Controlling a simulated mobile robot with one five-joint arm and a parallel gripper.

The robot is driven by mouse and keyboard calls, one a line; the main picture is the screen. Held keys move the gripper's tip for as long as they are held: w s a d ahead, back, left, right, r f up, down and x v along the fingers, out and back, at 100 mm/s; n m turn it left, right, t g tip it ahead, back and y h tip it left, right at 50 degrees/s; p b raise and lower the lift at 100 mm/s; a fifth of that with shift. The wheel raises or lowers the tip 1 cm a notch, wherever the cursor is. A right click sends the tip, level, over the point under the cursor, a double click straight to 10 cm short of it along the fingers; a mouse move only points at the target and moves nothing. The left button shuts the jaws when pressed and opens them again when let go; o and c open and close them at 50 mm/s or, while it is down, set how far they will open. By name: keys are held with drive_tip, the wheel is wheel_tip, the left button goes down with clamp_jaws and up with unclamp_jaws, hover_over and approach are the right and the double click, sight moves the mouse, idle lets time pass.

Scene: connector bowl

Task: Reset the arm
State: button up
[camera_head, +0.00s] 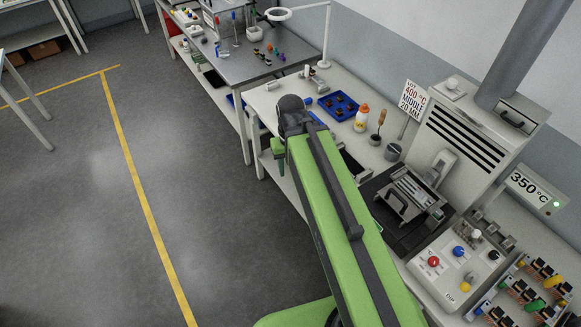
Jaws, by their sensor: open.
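My green arm reaches up from the bottom of the head view, alongside the front edge of the workbench (262,97). Its long upper link ends at a dark grey joint near the bench's front left part. A short green piece of my arm shows just below and left of that joint.
A grey table (232,66) stands behind. The floor at left is clear.

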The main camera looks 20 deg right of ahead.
drive_tip(key=shift+a, duration=0.15)
wheel_tip(320, 180, down, 17)
drive_tip(key=b, duration=1.6)
drive_tip(key=shift+s+r+b, duration=0.15)
drive_tip(key=shift+b, duration=0.25)
